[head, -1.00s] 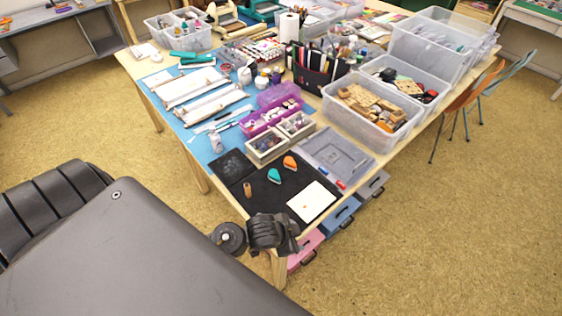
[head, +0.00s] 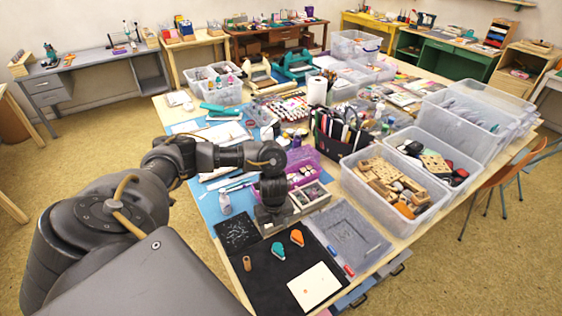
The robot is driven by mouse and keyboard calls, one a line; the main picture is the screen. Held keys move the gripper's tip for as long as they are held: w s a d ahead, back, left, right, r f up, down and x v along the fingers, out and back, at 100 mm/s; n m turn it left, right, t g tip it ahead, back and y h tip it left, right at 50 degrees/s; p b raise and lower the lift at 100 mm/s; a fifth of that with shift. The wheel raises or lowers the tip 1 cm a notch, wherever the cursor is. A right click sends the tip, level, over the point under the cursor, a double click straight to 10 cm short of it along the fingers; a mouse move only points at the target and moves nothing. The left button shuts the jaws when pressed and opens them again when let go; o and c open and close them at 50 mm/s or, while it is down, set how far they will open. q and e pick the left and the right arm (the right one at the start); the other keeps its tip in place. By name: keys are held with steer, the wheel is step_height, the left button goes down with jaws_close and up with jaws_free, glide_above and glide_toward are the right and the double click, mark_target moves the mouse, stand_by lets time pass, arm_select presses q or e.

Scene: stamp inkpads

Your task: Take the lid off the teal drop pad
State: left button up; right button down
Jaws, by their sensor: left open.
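The teal drop pad (head: 279,251) is a small teardrop shape lying on the black mat (head: 262,288), with its lid apparently on. An orange drop pad (head: 297,238) lies just beside it, up and to the right. My left gripper (head: 271,226) points down over the back edge of the mat, beyond the teal pad in the picture. It is open with nothing seen in it, apart from both pads. It hides part of the small compartment box (head: 309,195). My right gripper is out of view.
A wooden stamp (head: 247,263) stands left of the teal pad. A white card (head: 314,286) lies to the right. A dark speckled square (head: 236,232) and a grey tray (head: 348,237) flank the mat. Crowded bins (head: 395,190) fill the table behind; the front mat is mostly bare.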

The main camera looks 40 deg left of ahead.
arm_select(q)
steer(key=b, duration=0.1)
glide_above(277, 246)
step_height(277, 246, down, 6)
steer(key=shift+a+r, duration=0.1)
steer(key=shift+f+p, duration=0.35)
steer(key=shift+f, duration=2.25)
steer(key=shift+d, duration=0.2)
steer(key=shift+c, duration=0.4)
steer(key=c, duration=1)
